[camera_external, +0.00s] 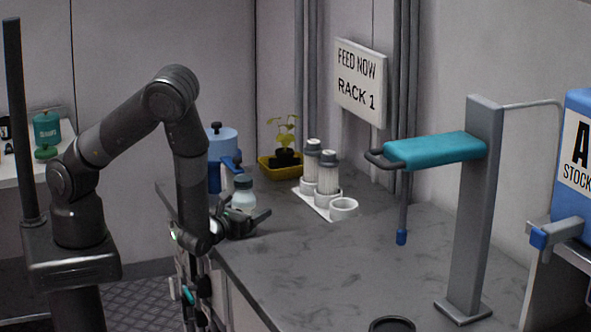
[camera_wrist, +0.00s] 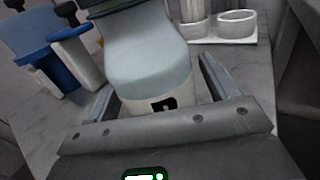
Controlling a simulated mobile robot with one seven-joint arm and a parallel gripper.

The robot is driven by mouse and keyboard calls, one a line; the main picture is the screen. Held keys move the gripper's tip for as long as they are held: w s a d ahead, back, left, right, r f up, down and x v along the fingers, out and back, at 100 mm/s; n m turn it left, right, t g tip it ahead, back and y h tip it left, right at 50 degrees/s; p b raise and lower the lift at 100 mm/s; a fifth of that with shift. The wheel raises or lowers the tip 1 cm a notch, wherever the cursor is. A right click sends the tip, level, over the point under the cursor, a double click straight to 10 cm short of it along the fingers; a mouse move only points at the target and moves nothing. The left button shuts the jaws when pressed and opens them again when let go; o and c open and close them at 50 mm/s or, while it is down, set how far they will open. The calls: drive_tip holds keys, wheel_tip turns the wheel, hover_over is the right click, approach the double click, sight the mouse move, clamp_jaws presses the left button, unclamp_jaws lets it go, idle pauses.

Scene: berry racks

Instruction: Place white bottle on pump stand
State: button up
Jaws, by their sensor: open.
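The pale white bottle (camera_external: 243,194) with a grey-blue cap stands upright at the table's left side. My gripper (camera_external: 247,216) is open around its lower part. In the wrist view the bottle (camera_wrist: 150,55) sits between the two spread fingers, with a dark mark low on its side. A gap shows beside the right finger; contact on the left is unclear. A grey upright stand (camera_external: 474,200) with a teal arm (camera_external: 435,150) and a hanging blue-tipped tube stands at the right; it may be the pump stand.
A blue container (camera_external: 222,143) and yellow-potted plant (camera_external: 282,162) are near. A black ring (camera_external: 392,324) lies at the front. A blue stock unit (camera_external: 572,170) stands right. The middle table is clear.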

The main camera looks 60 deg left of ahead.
drive_tip(key=shift+c, duration=0.4)
drive_tip(key=c, duration=1.3)
drive_tip(key=shift+r, duration=0.1)
